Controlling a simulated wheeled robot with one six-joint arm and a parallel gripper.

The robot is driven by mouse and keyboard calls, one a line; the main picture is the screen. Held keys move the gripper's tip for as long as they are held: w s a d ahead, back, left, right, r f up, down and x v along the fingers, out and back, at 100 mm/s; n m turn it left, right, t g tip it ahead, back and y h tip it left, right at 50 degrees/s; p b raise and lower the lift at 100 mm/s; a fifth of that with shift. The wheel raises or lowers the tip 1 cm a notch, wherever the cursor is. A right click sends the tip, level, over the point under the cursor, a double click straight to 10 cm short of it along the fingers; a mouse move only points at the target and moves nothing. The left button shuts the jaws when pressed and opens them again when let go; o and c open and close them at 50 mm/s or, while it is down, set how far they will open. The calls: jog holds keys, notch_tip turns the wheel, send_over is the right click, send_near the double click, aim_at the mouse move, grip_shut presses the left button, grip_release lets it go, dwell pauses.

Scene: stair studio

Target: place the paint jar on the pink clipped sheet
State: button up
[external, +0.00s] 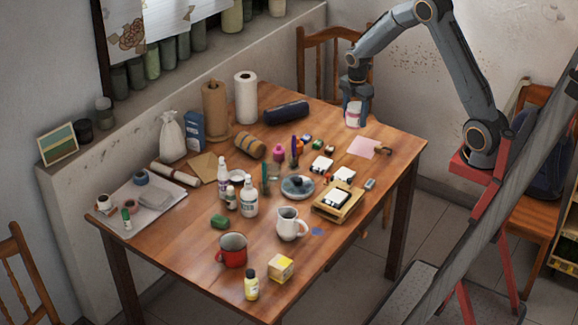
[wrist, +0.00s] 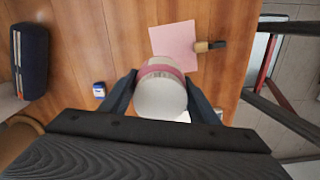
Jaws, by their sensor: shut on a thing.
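A paint jar (external: 353,118), white with a pinkish-red band, is held between the fingers of my gripper (external: 356,99) at the far right part of the table. In the wrist view the jar (wrist: 161,92) sits between the two dark fingers, its pale round end facing the camera. The pink sheet (external: 362,147) lies flat on the table, nearer the right edge, with a clip (external: 383,150) at its side. In the wrist view the pink sheet (wrist: 173,45) is just beyond the jar, with the wooden and dark clip (wrist: 209,45) on its right edge. I cannot tell how high the jar is.
A dark blue roll or case (external: 286,112) lies left of the jar. White-topped blocks (external: 321,165), a wooden tray (external: 325,212) and small blocks stand in front. A small blue-and-white item (wrist: 99,90) is left of my fingers.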

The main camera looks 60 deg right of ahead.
aim_at(357, 151)
jog(key=s, duration=0.2)
jog(key=s+f, duration=0.1)
jog(key=shift+s+a+p, duration=0.2)
jog(key=shift+a+p, duration=0.15)
notch_tip(357, 151, down, 4)
jog(key=shift+r+p, duration=0.1)
jog(key=shift+p, duration=0.35)
jog(key=shift+w+f+p, duration=0.1)
jog(key=shift+f+p, duration=0.45)
jog(key=shift+f, duration=2)
jog(key=shift+f, duration=0.15)
jog(key=o, duration=1.3)
